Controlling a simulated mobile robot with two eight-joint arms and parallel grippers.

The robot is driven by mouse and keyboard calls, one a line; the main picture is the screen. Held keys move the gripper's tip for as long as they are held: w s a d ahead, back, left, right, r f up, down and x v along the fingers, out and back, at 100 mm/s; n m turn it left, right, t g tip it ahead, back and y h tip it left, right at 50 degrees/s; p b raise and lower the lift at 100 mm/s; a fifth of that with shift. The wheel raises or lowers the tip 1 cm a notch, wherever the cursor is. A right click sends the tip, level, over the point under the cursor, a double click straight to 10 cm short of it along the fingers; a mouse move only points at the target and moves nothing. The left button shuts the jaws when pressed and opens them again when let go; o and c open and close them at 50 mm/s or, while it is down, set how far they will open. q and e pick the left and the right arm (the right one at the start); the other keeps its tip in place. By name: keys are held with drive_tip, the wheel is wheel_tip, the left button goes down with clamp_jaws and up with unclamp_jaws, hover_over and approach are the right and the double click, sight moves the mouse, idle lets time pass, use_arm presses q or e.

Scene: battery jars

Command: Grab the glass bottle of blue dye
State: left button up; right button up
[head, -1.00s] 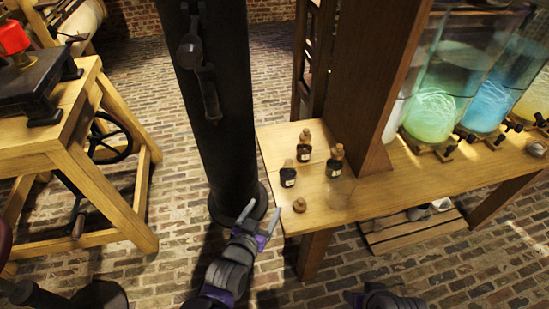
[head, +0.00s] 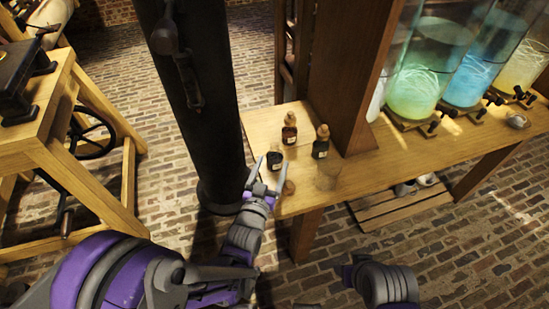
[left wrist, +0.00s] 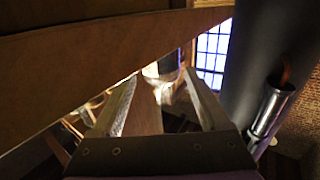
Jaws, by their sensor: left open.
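Three small dark bottles with pale labels stand on the wooden table's left end in the head view. The nearest bottle (head: 274,160) has no stopper; the back bottle (head: 289,130) and the right bottle (head: 320,143) are corked. I cannot tell which holds blue dye. My left gripper (head: 271,168) is open at the table's front left corner, its fingers pointing at the nearest bottle, which appears between the tips; contact is unclear. In the left wrist view the open fingers (left wrist: 162,95) show, with a bright, unclear object beyond them. My right gripper's fingers are out of sight.
A wooden post (head: 345,80) rises behind the bottles. A black column (head: 195,100) stands left of the table (head: 385,160). Large jars of green (head: 415,90) and blue (head: 468,90) liquid stand right.

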sight(275, 156)
use_arm(q)
drive_tip(key=x, duration=0.4)
drive_tip(key=shift+w+f, duration=0.1)
drive_tip(key=shift+w, duration=0.1)
drive_tip(key=c, duration=1.2)
